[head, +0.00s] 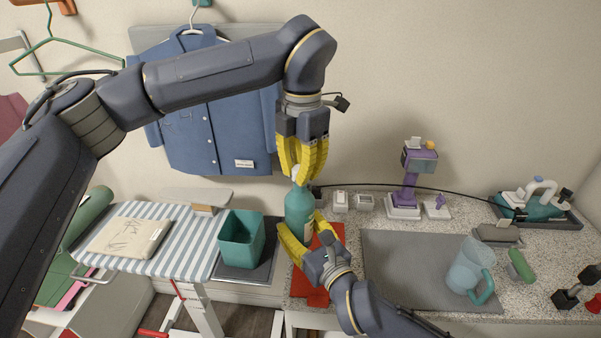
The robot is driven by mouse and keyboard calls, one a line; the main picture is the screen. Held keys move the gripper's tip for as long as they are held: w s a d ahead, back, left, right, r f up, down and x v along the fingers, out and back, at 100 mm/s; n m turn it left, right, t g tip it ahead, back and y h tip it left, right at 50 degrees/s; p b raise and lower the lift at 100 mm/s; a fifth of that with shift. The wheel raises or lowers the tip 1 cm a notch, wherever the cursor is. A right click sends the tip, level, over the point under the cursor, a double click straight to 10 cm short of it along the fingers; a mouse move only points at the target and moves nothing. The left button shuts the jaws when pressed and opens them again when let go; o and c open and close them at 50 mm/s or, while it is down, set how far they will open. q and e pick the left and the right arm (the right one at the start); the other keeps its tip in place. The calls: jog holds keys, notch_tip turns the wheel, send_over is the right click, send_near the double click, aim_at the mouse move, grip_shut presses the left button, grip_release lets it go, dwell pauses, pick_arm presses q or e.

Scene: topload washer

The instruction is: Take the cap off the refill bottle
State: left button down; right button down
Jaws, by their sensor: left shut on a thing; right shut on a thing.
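The refill bottle (298,207) is teal and stands upright over the red cloth on the counter. Its white cap (297,174) shows at the top between the yellow fingers of my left gripper (299,172), which comes down from above and is shut on it. My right gripper (301,236) is shut around the lower part of the bottle from the front. Its fingers hide part of the bottle's base. I cannot tell whether the cap is still seated on the neck.
A teal bin (241,240) stands left of the bottle beside a striped ironing board (150,238). A grey mat (415,268) and a clear jug (467,268) lie to the right. A purple device (408,185) stands at the back. The mat's middle is free.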

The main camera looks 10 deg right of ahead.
pick_arm(q)
jog(key=shift+r, duration=2)
